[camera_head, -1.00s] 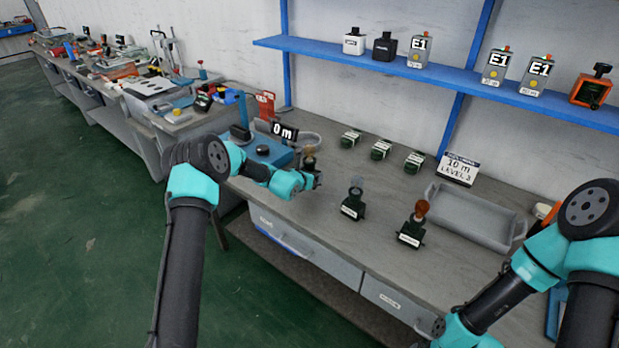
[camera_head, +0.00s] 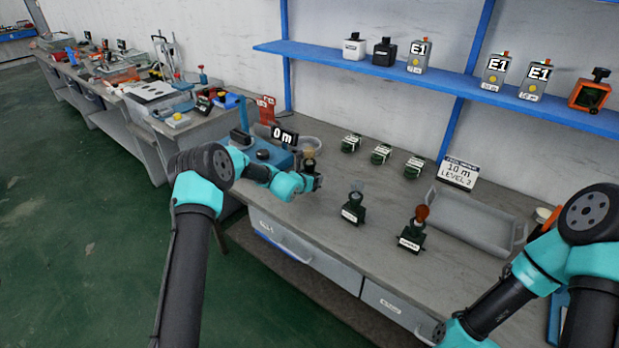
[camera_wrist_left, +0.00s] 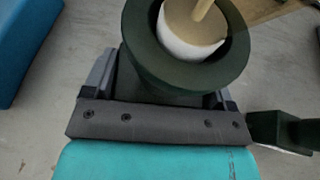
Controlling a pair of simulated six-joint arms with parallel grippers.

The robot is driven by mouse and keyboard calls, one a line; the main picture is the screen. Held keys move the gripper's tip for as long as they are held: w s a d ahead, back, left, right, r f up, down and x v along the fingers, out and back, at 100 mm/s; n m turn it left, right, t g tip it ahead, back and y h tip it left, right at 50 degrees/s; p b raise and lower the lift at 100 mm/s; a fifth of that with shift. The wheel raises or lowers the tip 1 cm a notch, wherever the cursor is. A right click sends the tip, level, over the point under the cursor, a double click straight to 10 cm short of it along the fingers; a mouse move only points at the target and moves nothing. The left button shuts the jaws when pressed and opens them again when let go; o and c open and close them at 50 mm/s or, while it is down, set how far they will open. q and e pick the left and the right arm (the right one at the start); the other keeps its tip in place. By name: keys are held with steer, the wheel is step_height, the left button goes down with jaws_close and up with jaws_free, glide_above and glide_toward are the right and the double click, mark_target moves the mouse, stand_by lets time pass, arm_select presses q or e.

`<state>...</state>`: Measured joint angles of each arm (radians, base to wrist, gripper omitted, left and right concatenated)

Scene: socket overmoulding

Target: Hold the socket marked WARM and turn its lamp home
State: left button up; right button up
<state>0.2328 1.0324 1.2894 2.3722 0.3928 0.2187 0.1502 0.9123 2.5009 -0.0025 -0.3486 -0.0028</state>
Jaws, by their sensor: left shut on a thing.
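My left gripper (camera_head: 314,180) is shut on a dark green socket (camera_head: 309,169) at the left of the bench. A tan lamp (camera_head: 308,155) stands upright in it. In the left wrist view the round collar of the socket (camera_wrist_left: 142,45) surrounds the white and tan lamp (camera_wrist_left: 190,38), and the jaws (camera_wrist_left: 160,85) grip the body below. Another socket (camera_head: 352,214) with a grey lamp (camera_head: 355,189) and a third socket (camera_head: 410,241) with a red lamp (camera_head: 422,213) stand to the right. Their labels are too small to read.
Several small green blocks lie at the back, one near the sign (camera_head: 458,172). A grey tray (camera_head: 462,228) lies at the right. A blue device (camera_head: 262,152) with a "0 m" display (camera_head: 284,134) stands behind my left gripper.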

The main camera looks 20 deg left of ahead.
arm_select(q)
steer(key=shift+f, duration=2.15)
steer(key=shift+f, duration=0.2)
stand_by(0.6)
steer(key=o, duration=0.8)
steer(key=shift+s, duration=0.1)
steer(key=v, duration=1.1)
steer(key=shift+s+r, duration=0.15)
steer(key=shift+s, duration=0.25)
